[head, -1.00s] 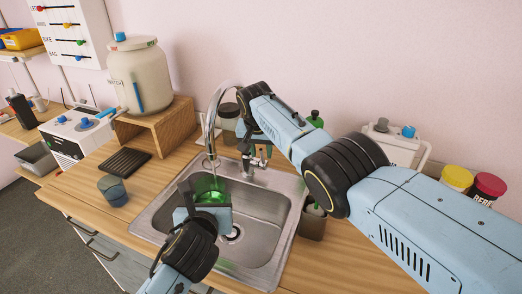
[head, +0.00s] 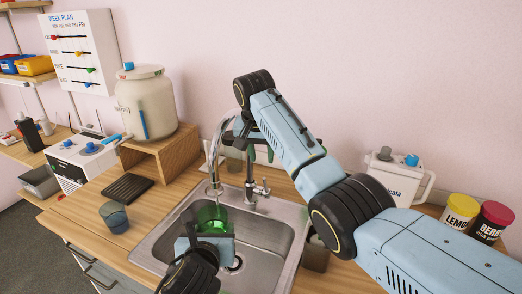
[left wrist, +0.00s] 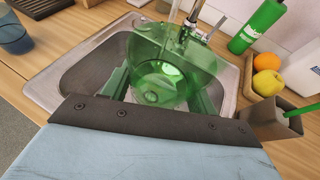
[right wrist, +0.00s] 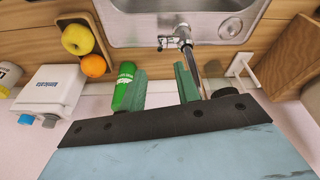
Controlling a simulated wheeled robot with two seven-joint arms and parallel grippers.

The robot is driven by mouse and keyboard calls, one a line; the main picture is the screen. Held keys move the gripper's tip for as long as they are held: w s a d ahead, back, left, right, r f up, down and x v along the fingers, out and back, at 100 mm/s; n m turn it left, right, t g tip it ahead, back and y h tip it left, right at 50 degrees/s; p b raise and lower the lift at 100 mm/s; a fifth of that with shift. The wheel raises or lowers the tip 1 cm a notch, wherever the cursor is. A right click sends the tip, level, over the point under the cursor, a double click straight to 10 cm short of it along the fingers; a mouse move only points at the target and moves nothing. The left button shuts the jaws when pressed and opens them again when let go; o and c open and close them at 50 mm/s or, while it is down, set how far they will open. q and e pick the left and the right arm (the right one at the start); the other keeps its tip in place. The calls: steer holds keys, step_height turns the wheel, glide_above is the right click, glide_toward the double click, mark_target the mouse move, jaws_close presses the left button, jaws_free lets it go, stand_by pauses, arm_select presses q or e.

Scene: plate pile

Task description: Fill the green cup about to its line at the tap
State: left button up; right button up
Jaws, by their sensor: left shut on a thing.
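The green cup (head: 208,216) is see-through and stands roughly upright under the tap spout (head: 216,187), over the sink. My left gripper (head: 205,238) is shut on it. In the left wrist view the cup (left wrist: 150,85) sits between the fingers (left wrist: 160,95). A thin pale streak, apparently water, runs from the spout towards the cup; I cannot make out its line or the water level. The tap lever (head: 262,187) stands right of the spout. My right gripper (right wrist: 162,88) is open and empty, raised behind the tap, which shows in the right wrist view (right wrist: 184,38).
The steel sink (head: 290,215) lies below the cup. A blue cup (head: 114,218) and dark rack (head: 127,187) are on the left counter. A green bottle (left wrist: 262,22), orange (left wrist: 266,62) and yellow fruit (left wrist: 267,83) are to the right. A dispenser (head: 146,105) stands on a wooden stand.

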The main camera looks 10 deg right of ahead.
steer(key=shift+s+a+r, duration=0.1)
steer(key=shift+s+r, duration=0.05)
steer(key=shift+r, duration=0.5)
